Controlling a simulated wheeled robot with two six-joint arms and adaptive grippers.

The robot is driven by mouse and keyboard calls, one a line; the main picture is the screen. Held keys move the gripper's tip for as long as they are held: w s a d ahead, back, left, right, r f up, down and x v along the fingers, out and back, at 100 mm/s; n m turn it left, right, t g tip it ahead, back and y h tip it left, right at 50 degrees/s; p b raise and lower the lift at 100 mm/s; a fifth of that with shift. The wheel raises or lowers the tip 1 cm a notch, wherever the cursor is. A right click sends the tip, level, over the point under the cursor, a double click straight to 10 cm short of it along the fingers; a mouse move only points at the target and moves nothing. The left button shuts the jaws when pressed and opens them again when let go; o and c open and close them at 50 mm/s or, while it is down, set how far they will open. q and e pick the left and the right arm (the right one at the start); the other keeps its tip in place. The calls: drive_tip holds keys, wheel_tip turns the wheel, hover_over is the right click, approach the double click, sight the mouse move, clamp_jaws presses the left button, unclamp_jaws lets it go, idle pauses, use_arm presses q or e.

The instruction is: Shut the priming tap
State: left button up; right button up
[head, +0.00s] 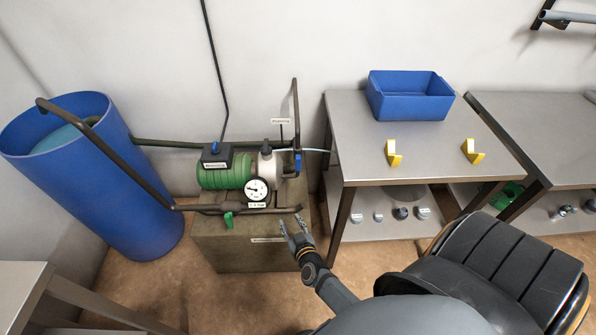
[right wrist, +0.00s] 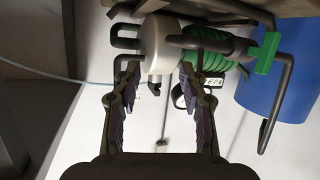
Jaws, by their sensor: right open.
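A green pump (head: 225,171) with a pale head (head: 267,163) stands on a block, with a round gauge (head: 258,189) in front. A blue lever (head: 298,162) sits on the pipe at the pump's right, near a small label (head: 281,121) too small to read surely. A green lever (head: 228,219) hangs on the lower front pipe; it also shows in the right wrist view (right wrist: 268,53). I cannot tell surely which lever is the priming tap. My right gripper (head: 295,223) is open and empty, just in front of the pipe's right end. My left gripper is not in view.
A blue barrel (head: 140,190) stands left, with dark pipes running to the pump. The pump's block (head: 225,253) carries another label. A steel table (head: 440,165) at right holds a blue bin (head: 409,97) and two yellow brackets. Bare floor lies before the block.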

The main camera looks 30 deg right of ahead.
sight(299, 164)
drive_tip(key=w+d+r+m+t+h+b, duration=0.1)
drive_tip(key=w+d+r+m+h, duration=0.15)
drive_tip(key=r, duration=0.45)
drive_tip(key=w+d+r+m+h+b, duration=0.1)
drive_tip(key=d+r+m+h, duration=0.2)
drive_tip(key=r, duration=0.4)
use_arm(q)
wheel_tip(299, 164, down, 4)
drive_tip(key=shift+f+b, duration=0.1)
drive_tip(key=shift+b, duration=0.25)
use_arm(e)
drive_tip(key=shift+n+h, duration=0.35)
drive_tip(key=shift+h, duration=0.1)
drive_tip(key=x, duration=1)
drive_tip(key=shift+w+r, duration=0.1)
drive_tip(key=shift+r, duration=0.1)
clamp_jaws()
